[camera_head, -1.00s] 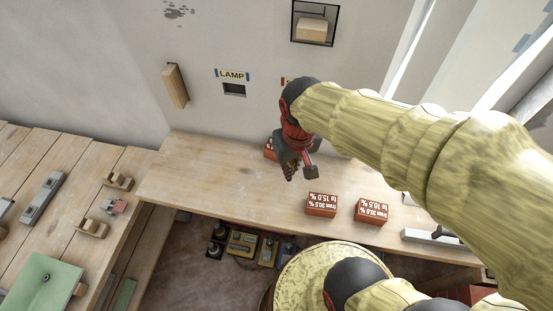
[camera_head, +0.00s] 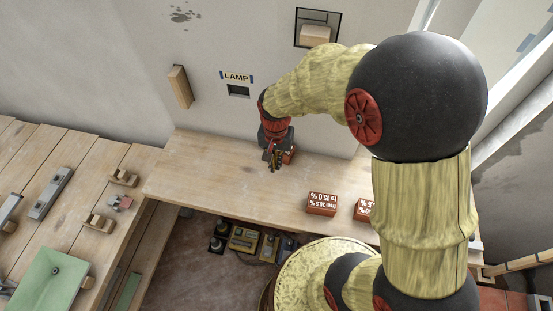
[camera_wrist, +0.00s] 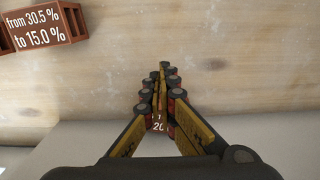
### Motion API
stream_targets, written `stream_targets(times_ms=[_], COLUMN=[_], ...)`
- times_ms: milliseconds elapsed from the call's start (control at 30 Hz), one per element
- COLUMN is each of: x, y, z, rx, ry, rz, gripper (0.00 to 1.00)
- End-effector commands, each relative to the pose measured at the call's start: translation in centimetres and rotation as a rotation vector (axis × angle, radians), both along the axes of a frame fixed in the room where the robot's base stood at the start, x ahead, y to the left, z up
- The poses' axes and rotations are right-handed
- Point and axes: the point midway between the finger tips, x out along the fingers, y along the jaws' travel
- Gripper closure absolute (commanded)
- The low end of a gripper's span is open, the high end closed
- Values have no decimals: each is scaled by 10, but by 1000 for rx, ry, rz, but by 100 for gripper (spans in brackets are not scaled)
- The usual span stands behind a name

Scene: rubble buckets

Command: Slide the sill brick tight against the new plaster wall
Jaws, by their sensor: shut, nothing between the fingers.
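A red brick (camera_head: 289,157) sits on the wooden bench (camera_head: 205,175) close to the plaster wall (camera_head: 215,115), mostly hidden by my gripper. In the wrist view a small part of this brick (camera_wrist: 158,124), with white print, shows between and behind the fingers. I cannot tell whether it touches the wall. My gripper (camera_head: 275,165) points down right at the brick, its fingers shut together with nothing held; it also shows in the wrist view (camera_wrist: 163,72). Whether the fingers touch the brick is hidden.
A labelled red brick (camera_head: 321,204) stands near the bench's front edge, with another (camera_head: 362,209) partly behind my arm. The LAMP label (camera_head: 237,77) and a wooden block (camera_head: 180,87) are on the wall. The bench left of my gripper is clear.

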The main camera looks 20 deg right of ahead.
Motion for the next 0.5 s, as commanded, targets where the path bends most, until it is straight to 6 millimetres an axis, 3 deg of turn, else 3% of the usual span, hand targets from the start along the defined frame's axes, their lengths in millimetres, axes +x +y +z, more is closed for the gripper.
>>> stream_targets(times_ms=[333, 500], x=[-1, 22], y=[0, -15], z=[-70, -65], rx=[0, 0], ry=[4, 0], rz=[1, -1], gripper=[100, 100])
